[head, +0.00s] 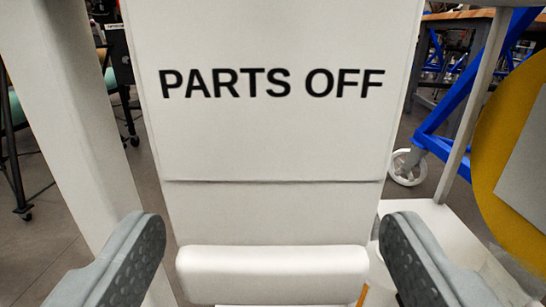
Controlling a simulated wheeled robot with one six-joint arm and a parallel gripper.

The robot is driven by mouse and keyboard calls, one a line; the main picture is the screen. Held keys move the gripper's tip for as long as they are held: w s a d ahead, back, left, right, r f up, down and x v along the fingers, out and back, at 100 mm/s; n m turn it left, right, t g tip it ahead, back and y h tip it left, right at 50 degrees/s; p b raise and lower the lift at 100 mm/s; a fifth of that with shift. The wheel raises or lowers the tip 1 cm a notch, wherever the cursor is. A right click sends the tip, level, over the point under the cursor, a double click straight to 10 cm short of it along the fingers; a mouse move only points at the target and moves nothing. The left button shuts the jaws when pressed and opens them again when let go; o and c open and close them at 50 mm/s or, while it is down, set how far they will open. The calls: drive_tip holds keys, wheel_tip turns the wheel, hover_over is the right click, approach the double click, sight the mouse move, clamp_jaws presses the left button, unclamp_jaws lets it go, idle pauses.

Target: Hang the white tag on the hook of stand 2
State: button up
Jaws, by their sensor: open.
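The white tag (271,130) fills the middle of the head view, upright, with "PARTS OFF" in black letters; its top runs out of the picture. A crease or edge crosses it below the letters. A rounded white bar (272,273) shows at its lower end; I cannot tell whether it is part of the tag. My gripper (272,238) is open, one grey padded finger on each side of the bar, with gaps between. No hook or stand number shows.
A white post (70,120) stands close on the left. A thin pale post (475,105) and a yellow round piece with a grey plate (507,150) are on the right. Behind are a blue frame (455,115) on a caster and grey floor (40,240).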

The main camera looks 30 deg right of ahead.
drive_tip(key=c, duration=1.4)
drive_tip(key=shift+c, duration=0.2)
drive_tip(key=shift+v, duration=0.75)
drive_tip(key=shift+v, duration=1.2)
drive_tip(key=shift+f, duration=0.1)
